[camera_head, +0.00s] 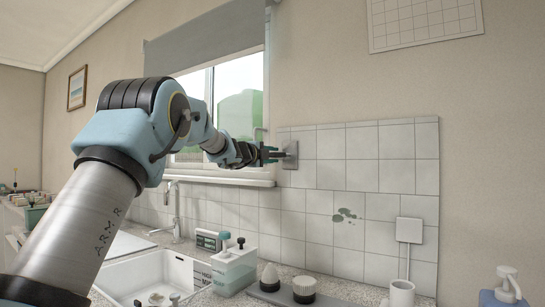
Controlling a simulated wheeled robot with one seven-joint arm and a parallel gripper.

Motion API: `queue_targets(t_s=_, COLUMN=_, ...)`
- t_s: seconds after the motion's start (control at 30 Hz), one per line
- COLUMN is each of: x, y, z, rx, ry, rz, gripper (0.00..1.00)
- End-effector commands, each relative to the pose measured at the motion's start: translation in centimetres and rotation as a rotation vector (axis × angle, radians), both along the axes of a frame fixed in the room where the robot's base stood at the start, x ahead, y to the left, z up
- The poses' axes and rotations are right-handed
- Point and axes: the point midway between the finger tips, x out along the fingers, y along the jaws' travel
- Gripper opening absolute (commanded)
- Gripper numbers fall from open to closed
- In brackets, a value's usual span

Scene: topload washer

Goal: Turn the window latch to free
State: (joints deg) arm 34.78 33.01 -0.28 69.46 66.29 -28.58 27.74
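The window (238,105) is in the upper middle of the head view, with a white frame. A small grey hooked piece (259,131) stands at the frame's lower right; it looks like the latch, though it is too small to be sure. My arm reaches from the lower left across the window. My gripper (277,154) is just below and right of the hooked piece, in front of a grey plate (291,155) on the wall. Its fingers are small and seen from the side, so I cannot tell their opening or any contact. The gripper and wrist hide part of the frame.
A sill (225,179) runs under the window.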

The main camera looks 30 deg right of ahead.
Motion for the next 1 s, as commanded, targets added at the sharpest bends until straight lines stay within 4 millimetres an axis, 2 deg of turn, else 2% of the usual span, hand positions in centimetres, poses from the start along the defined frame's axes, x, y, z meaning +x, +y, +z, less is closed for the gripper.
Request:
queue_targets(t_s=0.03, x=0.0, y=0.0, z=0.0, rx=0.0, ry=0.001, rz=0.0, gripper=0.43)
queue_targets(t_s=0.13, x=0.0, y=0.0, z=0.0, rx=0.0, ry=0.001, rz=0.0, gripper=0.53)
queue_targets(t_s=0.47, x=-0.2, y=0.5, z=0.0, rx=-0.001, ry=0.0, rz=0.001, gripper=0.53)
queue_targets(t_s=0.57, x=-0.8, y=1.6, z=-0.1, rx=-0.002, ry=0.0, rz=0.001, gripper=0.53)
queue_targets(t_s=0.8, x=-3.1, y=5.7, z=-0.2, rx=-0.002, ry=-0.001, rz=0.002, gripper=0.53)
queue_targets(t_s=1.0, x=-4.6, y=8.5, z=-0.1, rx=-0.001, ry=0.0, rz=0.002, gripper=0.53)
